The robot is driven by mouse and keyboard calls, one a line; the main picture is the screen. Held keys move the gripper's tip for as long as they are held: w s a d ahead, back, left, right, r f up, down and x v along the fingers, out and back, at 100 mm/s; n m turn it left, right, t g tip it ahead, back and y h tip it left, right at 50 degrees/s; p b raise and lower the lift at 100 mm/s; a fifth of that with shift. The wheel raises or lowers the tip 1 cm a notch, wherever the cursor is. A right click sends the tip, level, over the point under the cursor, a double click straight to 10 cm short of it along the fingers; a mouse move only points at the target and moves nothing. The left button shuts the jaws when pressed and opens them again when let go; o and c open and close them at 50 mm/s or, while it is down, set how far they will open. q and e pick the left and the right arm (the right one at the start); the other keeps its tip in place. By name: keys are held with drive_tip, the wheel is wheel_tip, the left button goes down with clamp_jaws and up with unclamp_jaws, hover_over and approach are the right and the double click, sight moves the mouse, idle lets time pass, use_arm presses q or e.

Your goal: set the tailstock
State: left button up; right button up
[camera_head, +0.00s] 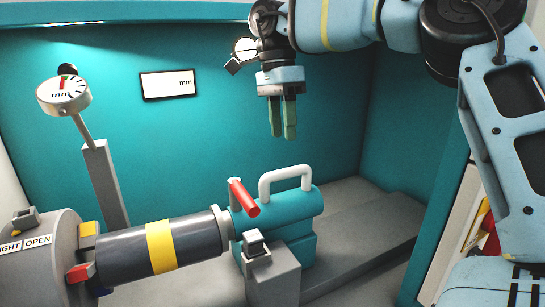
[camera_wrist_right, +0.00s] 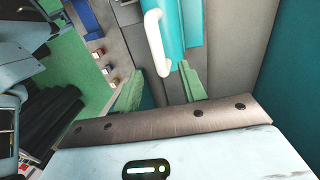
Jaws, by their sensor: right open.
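The teal tailstock (camera_head: 300,210) stands on the grey bed at the right end of the cylinder. It has a white arched handle (camera_head: 285,173) on top and a red lever (camera_head: 244,198) tilted down to the right. The dark grey cylinder with a yellow band (camera_head: 195,240) lies level between the chuck (camera_head: 45,255) and the tailstock. Its flange is close to the tailstock; I cannot tell whether they touch. My right gripper (camera_head: 283,136) is open and empty, pointing down above the handle. In the right wrist view the handle (camera_wrist_right: 155,42) shows beyond the fingers. My left gripper is out of view.
A dial gauge (camera_head: 64,95) stands on a grey post at the left. A small display (camera_head: 168,84) hangs on the teal back wall. A grey block (camera_head: 272,275) stands in front of the tailstock. Stepped grey bed (camera_head: 370,225) lies free to the right, before a teal side wall.

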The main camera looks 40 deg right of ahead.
drive_tip(key=shift+s+a+f, duration=0.1)
drive_tip(key=shift+s+f, duration=0.2)
drive_tip(key=shift+f, duration=0.95)
drive_tip(key=shift+s+a+f, duration=0.1)
drive_tip(key=shift+s+f, duration=0.25)
drive_tip(key=shift+f, duration=0.95)
drive_tip(key=shift+s+a+f, duration=0.1)
drive_tip(key=shift+s+f, duration=0.2)
drive_tip(key=shift+f, duration=0.95)
clamp_jaws()
